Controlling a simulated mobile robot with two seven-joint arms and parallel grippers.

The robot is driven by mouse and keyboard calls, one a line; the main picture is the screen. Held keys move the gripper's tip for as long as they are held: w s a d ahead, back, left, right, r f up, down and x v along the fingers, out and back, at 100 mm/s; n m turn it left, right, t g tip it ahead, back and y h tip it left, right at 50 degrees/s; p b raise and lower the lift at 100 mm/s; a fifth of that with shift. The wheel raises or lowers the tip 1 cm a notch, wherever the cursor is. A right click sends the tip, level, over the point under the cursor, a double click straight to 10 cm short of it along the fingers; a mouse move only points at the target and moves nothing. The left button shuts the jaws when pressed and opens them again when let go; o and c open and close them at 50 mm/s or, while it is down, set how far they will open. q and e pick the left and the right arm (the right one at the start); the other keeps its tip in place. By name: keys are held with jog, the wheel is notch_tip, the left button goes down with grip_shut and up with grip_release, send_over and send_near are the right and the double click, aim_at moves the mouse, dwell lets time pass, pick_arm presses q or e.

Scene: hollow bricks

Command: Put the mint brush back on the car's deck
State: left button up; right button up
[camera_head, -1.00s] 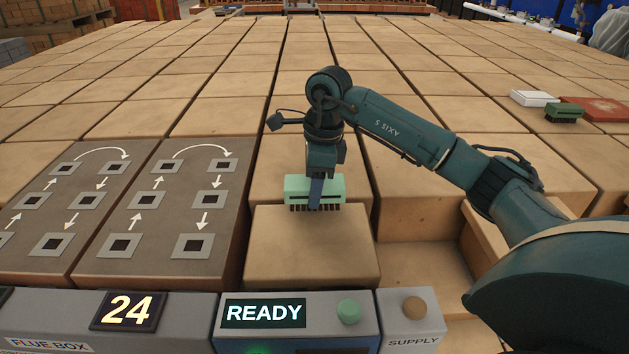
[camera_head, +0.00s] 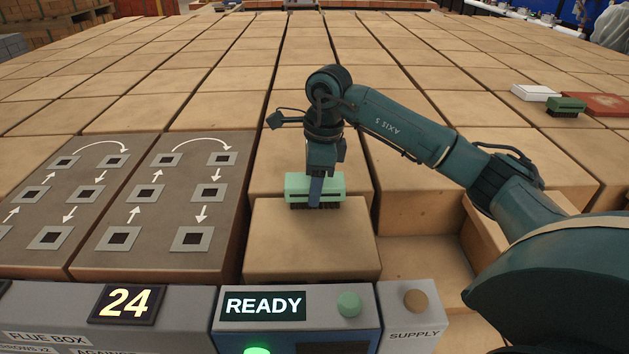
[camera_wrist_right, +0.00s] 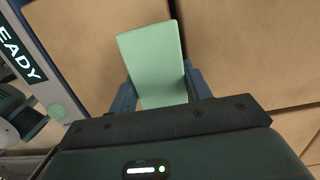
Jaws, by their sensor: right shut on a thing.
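The mint brush (camera_head: 330,187) has a pale green block and dark bristles pointing down. My right gripper (camera_head: 316,193) is shut on it, with a finger across its near side. It is over the far edge of the near tan block (camera_head: 312,235); I cannot tell if the bristles touch it. In the right wrist view the brush's smooth green top (camera_wrist_right: 152,62) lies between the two fingers. I cannot pick out the car's deck with certainty. My left gripper is out of view.
A console with a READY display (camera_head: 262,306) stands at the front, beside a SUPPLY box (camera_head: 411,310). A lower recess (camera_head: 420,262) lies right of the near block. A white block (camera_head: 535,92), dark green brush (camera_head: 566,106) and red slab (camera_head: 597,104) are at far right.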

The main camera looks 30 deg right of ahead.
jog(key=shift+f, duration=0.1)
jog(key=o, duration=1.1)
jog(key=r, duration=0.4)
jog(key=d+r, duration=0.1)
jog(key=r, duration=0.3)
jog(key=s+r+p, duration=0.1)
jog(key=r, duration=0.4)
jog(key=shift+d+r, duration=0.1)
jog(key=shift+d, duration=0.1)
